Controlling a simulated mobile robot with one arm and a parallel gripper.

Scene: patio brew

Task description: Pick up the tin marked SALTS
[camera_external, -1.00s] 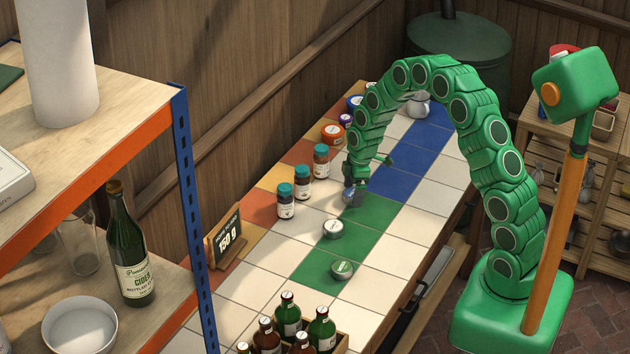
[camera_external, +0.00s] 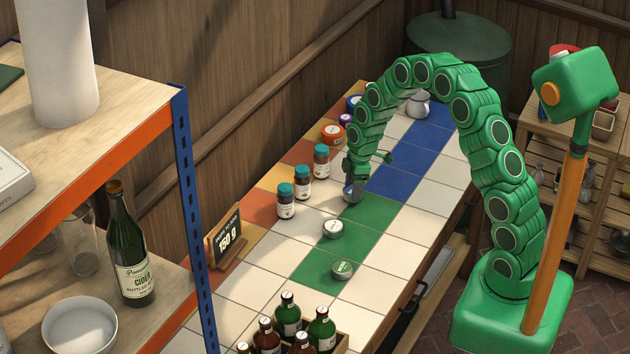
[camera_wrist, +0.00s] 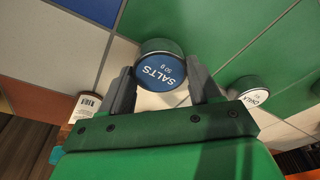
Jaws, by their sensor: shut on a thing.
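The SALTS tin (camera_wrist: 162,72) is a small round tin with a blue lid reading "SALTS 50 g", seen in the wrist view between my two fingers. My gripper (camera_wrist: 165,88) is shut on it, one finger on each side. In the external view my gripper (camera_external: 352,190) is low at the tiled counter, beside the green tiles, and the tin (camera_external: 349,196) is partly hidden by it. I cannot tell whether the tin touches the counter.
Two similar tins, a nearer one (camera_external: 342,269) and a white-lidded one (camera_external: 333,229), stand on the counter. Bottles (camera_external: 290,315) stand at the near end. The nearby green tiles are mostly clear.

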